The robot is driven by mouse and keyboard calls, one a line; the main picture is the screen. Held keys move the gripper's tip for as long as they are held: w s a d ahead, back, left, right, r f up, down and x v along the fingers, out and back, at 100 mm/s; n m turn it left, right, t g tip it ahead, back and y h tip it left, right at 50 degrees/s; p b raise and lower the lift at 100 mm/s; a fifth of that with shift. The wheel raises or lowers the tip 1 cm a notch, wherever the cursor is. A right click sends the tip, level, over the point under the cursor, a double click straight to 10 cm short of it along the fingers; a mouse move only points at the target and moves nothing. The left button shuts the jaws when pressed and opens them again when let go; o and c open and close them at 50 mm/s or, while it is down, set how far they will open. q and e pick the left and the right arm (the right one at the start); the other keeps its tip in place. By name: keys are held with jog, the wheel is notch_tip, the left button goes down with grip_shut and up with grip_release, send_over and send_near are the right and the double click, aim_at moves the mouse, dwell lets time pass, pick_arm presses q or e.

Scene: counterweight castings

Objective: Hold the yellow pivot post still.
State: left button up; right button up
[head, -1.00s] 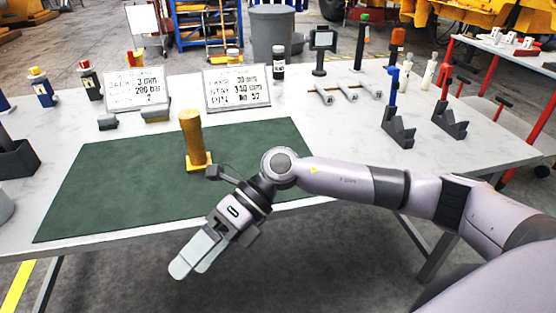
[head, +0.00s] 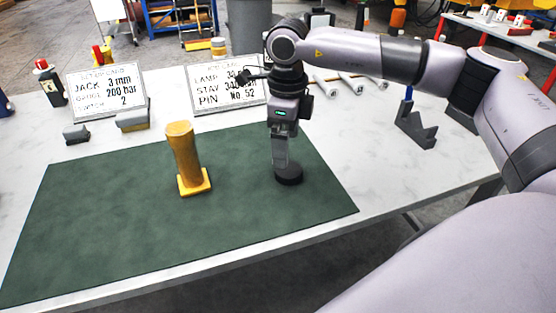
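The yellow pivot post (head: 184,155) stands on its square yellow base on the green mat (head: 110,220), left of my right gripper. It looks slightly tilted to the left in the picture; I cannot tell if it really leans. My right gripper (head: 283,166) points straight down over the right part of the mat, clear of the post. Its fingertips are at a low black round piece (head: 288,176) on the mat. The fingers are seen nearly edge-on, so I cannot tell if they grip it. My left gripper is out of view.
Two white cards (head: 105,92) (head: 222,90) stand behind the mat, with grey blocks (head: 132,121) before the left one. A dark V-shaped stand (head: 415,125) is at the right. The mat around the post is clear.

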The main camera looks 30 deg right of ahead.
aim_at(288, 169)
jog(key=shift+s+r, duration=0.1)
jog(key=shift+s, duration=0.1)
jog(key=shift+f, duration=1)
jog(key=shift+f, duration=0.15)
jog(key=f, duration=0.3)
jog(key=f+p, duration=0.1)
jog(key=f, duration=0.1)
jog(key=shift+w+d, duration=0.2)
jog(key=shift+d, duration=0.05)
jog(key=c, duration=1.1)
